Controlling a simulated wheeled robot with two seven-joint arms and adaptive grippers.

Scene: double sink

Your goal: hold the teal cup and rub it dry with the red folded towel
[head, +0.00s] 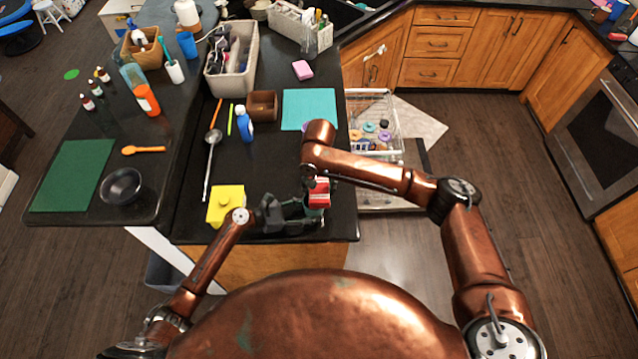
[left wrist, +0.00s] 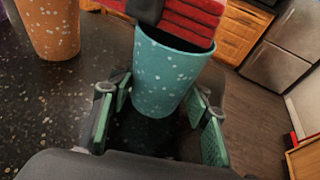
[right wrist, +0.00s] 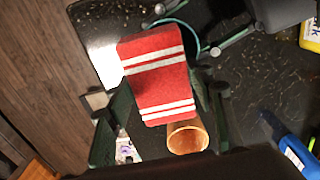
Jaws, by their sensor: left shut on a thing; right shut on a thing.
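The teal cup (left wrist: 165,80), speckled with white, stands between the green-padded fingers of my left gripper (left wrist: 155,118), which is shut on it. In the right wrist view the cup's round rim (right wrist: 196,45) shows partly behind the towel. The red folded towel (right wrist: 155,78), with white stripes, is held between the fingers of my right gripper (right wrist: 162,118). In the left wrist view the towel (left wrist: 192,18) is at the cup's mouth; I cannot tell whether it touches. In the head view the towel (head: 319,192) is above the counter's front edge, and the cup is mostly hidden.
An orange speckled cup (left wrist: 48,28) stands close by; the right wrist view shows its mouth (right wrist: 187,137). A yellow item (head: 225,204), a ladle (head: 211,160), a blue bottle (head: 244,124) and a brown box (head: 262,105) are to the left. A teal mat (head: 309,108) lies behind.

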